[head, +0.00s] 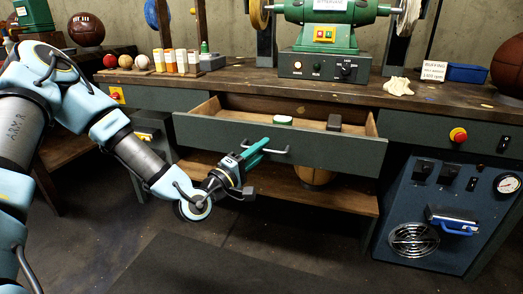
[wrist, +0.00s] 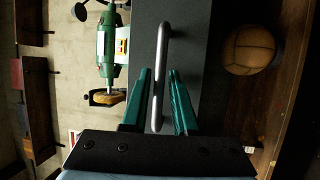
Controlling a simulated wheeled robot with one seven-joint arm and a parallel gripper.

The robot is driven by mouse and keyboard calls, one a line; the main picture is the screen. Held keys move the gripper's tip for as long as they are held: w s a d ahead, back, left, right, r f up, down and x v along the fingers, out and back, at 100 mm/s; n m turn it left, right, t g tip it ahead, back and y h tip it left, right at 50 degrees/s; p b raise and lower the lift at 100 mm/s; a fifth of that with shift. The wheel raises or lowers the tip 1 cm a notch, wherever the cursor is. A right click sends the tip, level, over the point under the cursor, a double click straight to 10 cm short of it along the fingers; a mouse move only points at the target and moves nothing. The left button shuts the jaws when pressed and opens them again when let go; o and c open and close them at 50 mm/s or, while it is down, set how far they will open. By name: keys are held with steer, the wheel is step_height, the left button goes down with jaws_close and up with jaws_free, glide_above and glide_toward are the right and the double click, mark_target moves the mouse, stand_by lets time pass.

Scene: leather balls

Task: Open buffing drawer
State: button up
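The buffing drawer (head: 285,143) under the green buffing machine is pulled out, and its wooden inside shows. Inside it lie a green-and-white item (head: 283,121) and a dark block (head: 334,123). My gripper (head: 262,147) is at the drawer's metal bar handle (head: 281,151). In the wrist view the handle (wrist: 159,75) runs between my two green fingers (wrist: 159,98). The fingers stand apart on either side of it, with narrow gaps visible, so the gripper looks open around the handle.
The buffing machine (head: 323,38) stands on the workbench (head: 235,84). A blue-grey unit (head: 440,215) with a blue handle is at the right. A wooden lower shelf (head: 345,201) bears a tan ball (wrist: 248,50). The floor before the drawer is clear.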

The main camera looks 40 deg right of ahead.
steer(key=v, duration=1)
steer(key=shift+a, duration=0.4)
steer(key=shift+f, duration=0.1)
